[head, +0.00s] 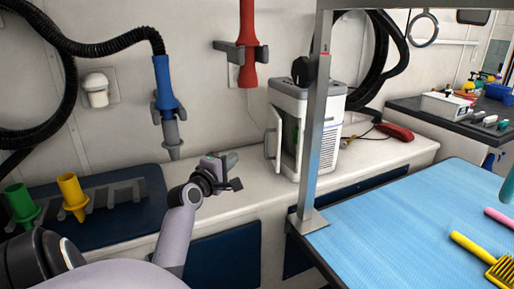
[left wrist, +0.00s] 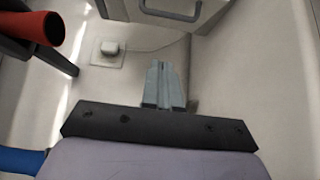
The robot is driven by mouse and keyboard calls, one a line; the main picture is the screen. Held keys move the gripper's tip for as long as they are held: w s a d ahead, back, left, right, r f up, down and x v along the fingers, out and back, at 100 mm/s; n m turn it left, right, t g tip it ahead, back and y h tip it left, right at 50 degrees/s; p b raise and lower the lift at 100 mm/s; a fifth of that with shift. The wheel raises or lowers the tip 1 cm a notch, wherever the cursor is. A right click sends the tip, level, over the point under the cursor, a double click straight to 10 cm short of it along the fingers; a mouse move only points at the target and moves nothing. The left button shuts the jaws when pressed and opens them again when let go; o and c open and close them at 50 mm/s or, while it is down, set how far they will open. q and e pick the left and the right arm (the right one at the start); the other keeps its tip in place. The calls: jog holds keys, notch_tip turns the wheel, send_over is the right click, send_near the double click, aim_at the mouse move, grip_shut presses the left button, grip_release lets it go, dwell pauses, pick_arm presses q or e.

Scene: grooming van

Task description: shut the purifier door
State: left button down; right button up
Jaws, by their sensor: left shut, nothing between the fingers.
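The purifier (head: 333,128) is a white and grey upright box on the white counter, partly hidden by a metal post. Its door (head: 272,138) stands ajar on the left side, with a handle and a dark gap beside it. My left gripper (head: 232,160) is shut and empty, to the left of the door and apart from it, above the counter. In the left wrist view the fingers (left wrist: 164,68) are together, and a pale panel with a handle (left wrist: 170,13), likely the purifier's, shows at the top. My right gripper is not in view.
The metal post (head: 314,150) rises from the blue grooming table (head: 410,220) in front of the purifier. Blue (head: 164,90) and red (head: 248,50) hose nozzles hang on the wall. A red-handled tool (head: 393,131) lies right of the purifier. The counter between gripper and door looks clear.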

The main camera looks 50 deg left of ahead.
aim_at(276, 141)
pick_arm(q)
jog(key=w+d+x, duration=0.1)
jog(key=d+x, duration=0.1)
jog(key=x, duration=0.9)
jog(key=shift+d+b, duration=0.2)
jog(key=shift+b, duration=0.1)
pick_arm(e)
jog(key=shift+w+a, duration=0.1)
pick_arm(q)
jog(key=shift+w, duration=0.1)
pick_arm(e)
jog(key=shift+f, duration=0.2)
